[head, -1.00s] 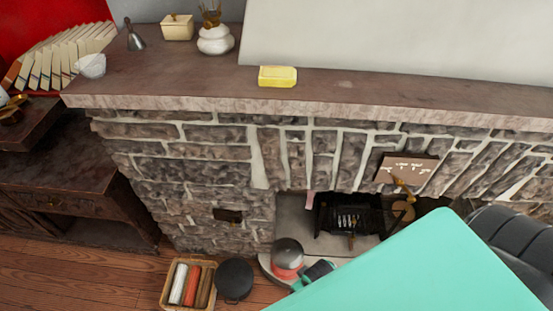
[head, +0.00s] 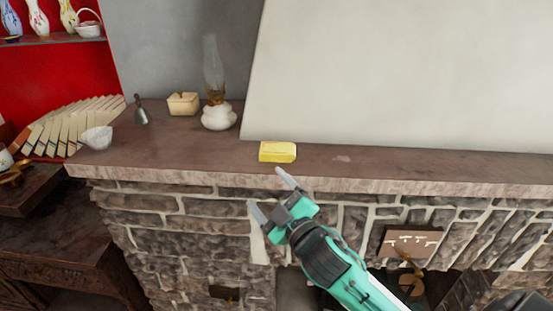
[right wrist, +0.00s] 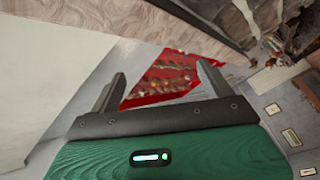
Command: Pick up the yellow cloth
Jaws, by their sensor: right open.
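The yellow cloth (head: 277,152) is a small folded block lying on the mantel shelf (head: 400,172), close to its front edge in the head view. My right gripper (head: 266,188) is open and empty. In the head view it appears just below and left of the cloth, in front of the shelf edge, apart from the cloth. Its two open fingers also show in the right wrist view (right wrist: 160,75), with nothing between them. I cannot make out the cloth in the right wrist view. My left gripper is not in view.
Left of the cloth on the shelf stand an oil lamp (head: 219,116), a cream box (head: 183,103), a bell (head: 140,113) and a white bowl (head: 97,137). A white sloping hood (head: 400,75) rises behind the cloth. The shelf right of the cloth is largely clear.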

